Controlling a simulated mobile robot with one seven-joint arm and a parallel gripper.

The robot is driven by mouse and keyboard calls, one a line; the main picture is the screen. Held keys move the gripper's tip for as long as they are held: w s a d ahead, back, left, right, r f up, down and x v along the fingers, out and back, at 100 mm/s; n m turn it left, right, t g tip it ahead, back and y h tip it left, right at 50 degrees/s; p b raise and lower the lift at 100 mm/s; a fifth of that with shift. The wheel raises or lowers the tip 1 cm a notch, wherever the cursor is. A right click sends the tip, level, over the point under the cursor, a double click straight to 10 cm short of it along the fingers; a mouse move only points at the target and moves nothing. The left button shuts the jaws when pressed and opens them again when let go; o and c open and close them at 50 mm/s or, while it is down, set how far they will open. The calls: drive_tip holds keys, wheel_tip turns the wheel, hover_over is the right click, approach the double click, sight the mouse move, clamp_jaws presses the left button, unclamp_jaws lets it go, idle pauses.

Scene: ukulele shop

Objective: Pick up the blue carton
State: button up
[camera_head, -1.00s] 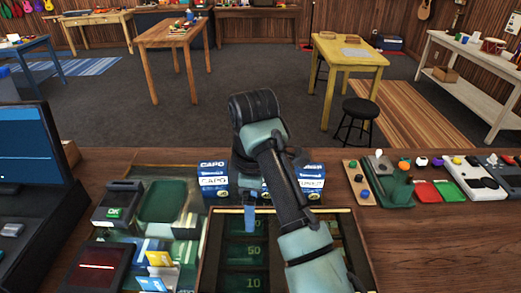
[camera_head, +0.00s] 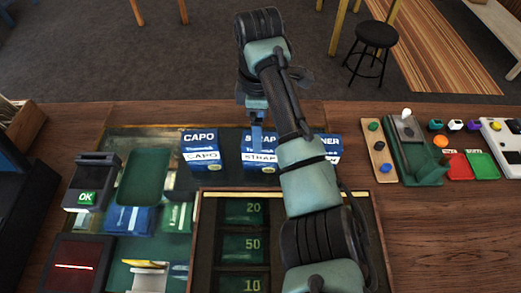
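Three blue-and-white cartons stand in a row behind the cash tray. The CAPO carton (camera_head: 200,158) is at left, the STRAP carton (camera_head: 259,162) in the middle, and a carton whose label ends in "NER" (camera_head: 329,146) at right. The task's words do not single out one of them. My arm crosses in front of the right two and hides part of both. My gripper (camera_head: 257,137) points down and overlaps the STRAP carton's upper front in the picture. I cannot tell whether it touches the carton or how far its fingers are apart.
The cash tray (camera_head: 198,230) with marked slots lies in front of the cartons. A card terminal (camera_head: 91,183) and a green mat (camera_head: 145,178) are at left. Small trays and coloured pieces, including a red tray (camera_head: 457,166), are at right. The wooden counter (camera_head: 440,235) is clear at front right.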

wheel_tip(320, 180, down, 3)
drive_tip(key=shift+r+p, duration=0.2)
drive_tip(key=shift+p, duration=0.1)
drive_tip(key=f+p, duration=0.1)
drive_tip(key=f, duration=0.3)
drive_tip(key=shift+s+d+f+p, duration=0.15)
drive_tip(key=shift+d+p, duration=0.05)
drive_tip(key=shift+p, duration=0.15)
drive_tip(key=shift+f, duration=0.45)
clamp_jaws()
